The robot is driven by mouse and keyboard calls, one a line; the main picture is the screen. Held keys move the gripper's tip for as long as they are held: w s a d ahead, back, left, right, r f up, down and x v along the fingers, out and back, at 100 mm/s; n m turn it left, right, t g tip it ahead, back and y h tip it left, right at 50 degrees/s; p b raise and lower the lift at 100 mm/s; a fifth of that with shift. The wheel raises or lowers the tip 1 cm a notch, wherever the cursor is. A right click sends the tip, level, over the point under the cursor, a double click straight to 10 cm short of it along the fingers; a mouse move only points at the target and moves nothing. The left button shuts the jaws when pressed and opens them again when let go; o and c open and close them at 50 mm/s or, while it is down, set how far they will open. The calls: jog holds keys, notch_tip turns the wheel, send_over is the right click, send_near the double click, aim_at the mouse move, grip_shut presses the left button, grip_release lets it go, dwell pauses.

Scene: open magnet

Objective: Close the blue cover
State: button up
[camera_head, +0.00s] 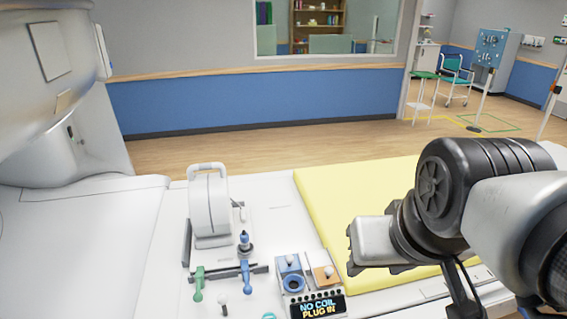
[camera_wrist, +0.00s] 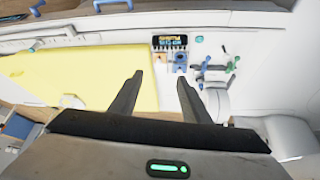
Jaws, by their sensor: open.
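A small blue cover (camera_head: 284,279) is on a socket unit on the white bed, just above a black display that reads "NO COIL PLUG IN" (camera_head: 317,307). A pale round part shows at the blue piece; I cannot tell exactly how far the cover is tilted. In the wrist view the blue cover (camera_wrist: 180,66) lies beyond the fingertips, near the right one. An orange-brown cover (camera_head: 326,276) is beside it on the right. My gripper (camera_wrist: 160,79) is open and empty, apart from the covers. In the head view its fingers are mostly hidden behind its own body.
A white upright coil (camera_head: 209,205) stands left of the socket unit. A blue-topped plug (camera_head: 245,241), a blue handle (camera_head: 247,278) and a green handle (camera_head: 198,283) are near it. A yellow pad (camera_head: 325,195) covers the bed on the right. The scanner housing (camera_head: 50,130) is at far left.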

jog(key=shift+w, duration=0.1)
jog(key=c, duration=0.4)
jog(key=w, duration=0.1)
jog(key=w+b, duration=0.1)
jog(key=n+b, duration=0.1)
jog(key=shift+w+a+f, duration=0.35)
jog(key=shift+w+f, duration=0.05)
grip_shut()
jog(key=n+g+y+b, duration=0.3)
jog(key=n+b, duration=0.5)
jog(key=b, duration=0.3)
send_over(285, 262)
notch_tip(285, 262, down, 19)
jog(key=x, duration=1)
jog(key=shift+w+a+f, duration=0.1)
jog(key=shift+w, duration=0.05)
jog(key=shift+s+d+f, duration=0.2)
jog(key=shift+s+d, duration=0.5)
jog(key=shift+s+d+f, duration=0.2)
jog(key=shift+s+d, duration=0.45)
jog(key=shift+d, duration=0.05)
